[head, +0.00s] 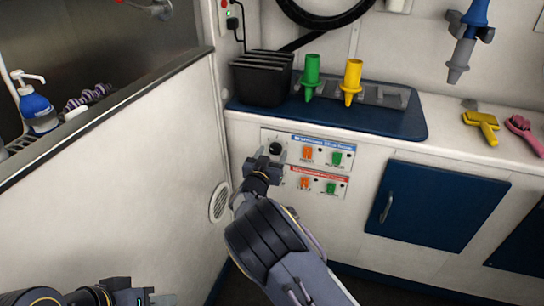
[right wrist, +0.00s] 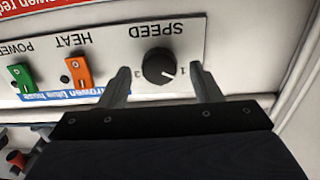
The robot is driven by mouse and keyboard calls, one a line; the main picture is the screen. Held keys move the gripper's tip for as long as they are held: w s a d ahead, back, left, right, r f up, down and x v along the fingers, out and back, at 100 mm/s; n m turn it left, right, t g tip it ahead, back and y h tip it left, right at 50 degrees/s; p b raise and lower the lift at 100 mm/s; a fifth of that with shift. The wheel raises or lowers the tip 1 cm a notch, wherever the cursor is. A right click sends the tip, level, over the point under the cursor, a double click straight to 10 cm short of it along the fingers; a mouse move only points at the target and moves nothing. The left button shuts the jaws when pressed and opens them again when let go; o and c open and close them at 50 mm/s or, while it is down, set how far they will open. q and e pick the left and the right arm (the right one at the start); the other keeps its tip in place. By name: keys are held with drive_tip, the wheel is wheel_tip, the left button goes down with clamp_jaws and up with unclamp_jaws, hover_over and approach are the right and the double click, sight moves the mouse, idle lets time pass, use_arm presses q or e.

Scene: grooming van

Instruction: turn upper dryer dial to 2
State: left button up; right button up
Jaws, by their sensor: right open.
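The upper dryer dial is a black round knob (head: 275,148) on a white control panel, in the row with the blue label. In the right wrist view, which shows the panel upside down, the dial (right wrist: 157,66) sits under the word SPEED, its white pointer mark towards the 1. My right gripper (head: 267,162) is at the panel; its open fingers (right wrist: 160,74) stand on either side of the dial, with visible gaps. My left gripper (head: 145,292) is low at the bottom left, far from the panel; its opening is unclear. The lower row's dial is hidden behind my right gripper.
Orange (head: 308,153) and green (head: 337,158) switches sit right of the dial, with a similar red-labelled pair below. The side wall (head: 170,170) is close on the left. A blue cabinet door (head: 435,205) is to the right, below the counter.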

drive_tip(key=shift+w+d, duration=0.1)
drive_tip(key=shift+w, duration=0.3)
drive_tip(key=c, duration=1)
drive_tip(key=shift+d+f+m+b, duration=0.1)
drive_tip(key=shift+f+m+b, duration=0.05)
drive_tip(key=shift+m+b, duration=1)
drive_tip(key=shift+f+m+b, duration=0.1)
drive_tip(key=shift+m+b, duration=0.8)
drive_tip(key=shift+m, duration=0.35)
drive_tip(key=m+b, duration=0.3)
drive_tip(key=m, duration=0.1)
drive_tip(key=shift+r+m+b, duration=0.15)
drive_tip(key=shift+m+b, duration=0.9)
drive_tip(key=shift+m, duration=0.45)
drive_tip(key=o, duration=1)
drive_tip(key=shift+r, duration=0.1)
